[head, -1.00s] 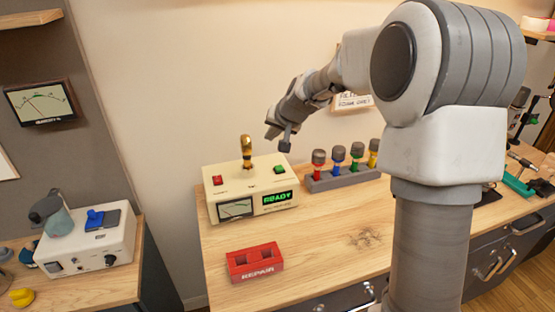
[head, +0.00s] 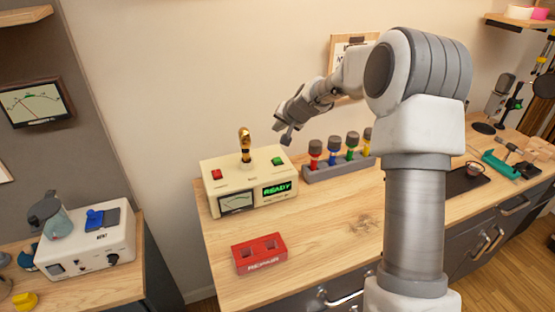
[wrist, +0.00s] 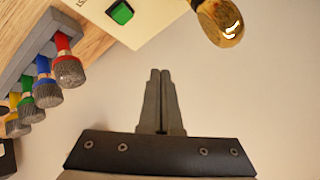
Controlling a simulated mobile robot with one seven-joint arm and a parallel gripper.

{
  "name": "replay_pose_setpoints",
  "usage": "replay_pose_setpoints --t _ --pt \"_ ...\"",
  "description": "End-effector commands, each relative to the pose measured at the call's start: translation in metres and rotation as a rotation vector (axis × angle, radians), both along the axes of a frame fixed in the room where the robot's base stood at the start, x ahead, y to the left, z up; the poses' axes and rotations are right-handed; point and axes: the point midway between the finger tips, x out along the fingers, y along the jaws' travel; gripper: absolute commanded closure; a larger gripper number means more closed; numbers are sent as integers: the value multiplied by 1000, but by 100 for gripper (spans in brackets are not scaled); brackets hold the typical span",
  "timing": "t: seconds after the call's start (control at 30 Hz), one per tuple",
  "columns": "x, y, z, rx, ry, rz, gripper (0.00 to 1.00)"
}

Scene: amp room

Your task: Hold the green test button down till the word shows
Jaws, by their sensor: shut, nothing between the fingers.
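The cream tester box (head: 225,187) stands on the wooden bench. Its green button (head: 278,161) is on the top at the right, and it also shows at the upper edge of the wrist view (wrist: 121,12). The display (head: 277,189) glows green with the word READY. A red button (head: 216,174) is at the top left. A gold and black piece (head: 245,144) stands upright in the top of the box, and its gold end shows in the wrist view (wrist: 222,22). My gripper (head: 286,140) is shut and empty, above the green button and apart from it.
A white device (head: 85,243) sits on the left bench.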

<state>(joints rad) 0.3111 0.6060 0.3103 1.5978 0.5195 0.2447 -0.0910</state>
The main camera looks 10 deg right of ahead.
Motion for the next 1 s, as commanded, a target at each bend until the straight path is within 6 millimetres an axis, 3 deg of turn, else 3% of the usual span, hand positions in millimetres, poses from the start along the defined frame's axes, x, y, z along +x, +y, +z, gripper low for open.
replay_pose_setpoints --t 0.27,0.7,1.0 --pt "0 0 -19 0 2 1 100" --pt "0 0 -79 -1 1 -1 100" --pt "0 0 -88 -1 0 1 100"
